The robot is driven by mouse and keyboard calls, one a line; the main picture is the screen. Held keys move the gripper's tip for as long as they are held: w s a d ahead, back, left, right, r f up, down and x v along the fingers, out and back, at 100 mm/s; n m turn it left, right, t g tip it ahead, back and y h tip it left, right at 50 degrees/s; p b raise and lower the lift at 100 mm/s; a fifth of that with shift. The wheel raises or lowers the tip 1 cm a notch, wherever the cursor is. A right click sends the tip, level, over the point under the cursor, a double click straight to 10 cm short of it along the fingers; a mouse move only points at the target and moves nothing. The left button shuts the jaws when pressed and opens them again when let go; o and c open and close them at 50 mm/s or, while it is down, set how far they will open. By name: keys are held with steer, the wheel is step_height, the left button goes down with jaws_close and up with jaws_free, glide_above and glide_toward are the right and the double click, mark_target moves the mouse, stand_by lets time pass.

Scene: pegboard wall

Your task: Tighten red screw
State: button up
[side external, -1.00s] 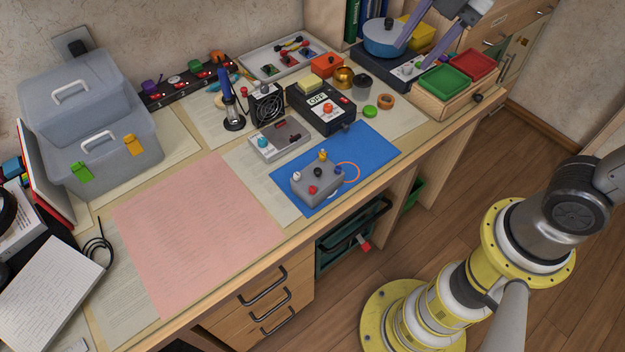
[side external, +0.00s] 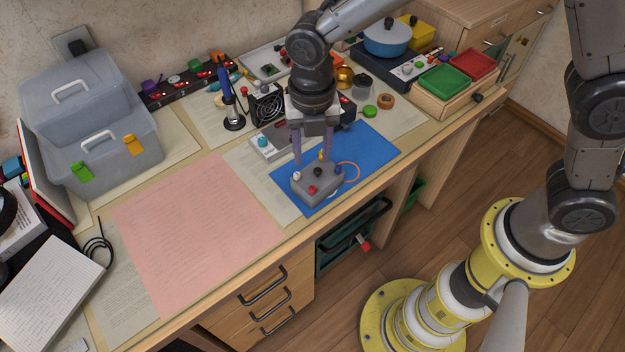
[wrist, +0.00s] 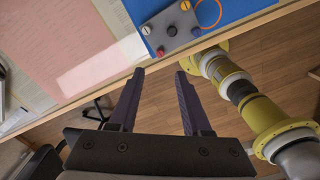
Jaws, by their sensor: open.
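The red screw (side external: 312,190) stands at the front corner of a small grey box (side external: 324,193). It also shows in the wrist view (wrist: 161,51), at the lower left corner of the box (wrist: 184,40). The box also carries a black central knob (side external: 318,172), a white screw (side external: 297,175), a yellow screw (side external: 322,156) and a blue screw (side external: 338,170). My gripper (side external: 312,162) is open and empty, pointing down above the box. In the wrist view its spread fingers (wrist: 159,73) appear below the red screw, with nothing between them.
The box sits on a blue mat (side external: 362,150) near the desk's front edge. An orange ring (side external: 349,173) lies beside it. A grey device with a teal knob (side external: 264,145) and a black fan (side external: 266,105) stand behind. The pink sheet (side external: 195,230) at left is clear.

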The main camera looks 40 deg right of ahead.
mark_target(312, 187)
step_height(312, 187, down, 10)
steer(key=shift+r, duration=0.1)
stand_by(0.4)
jaws_close()
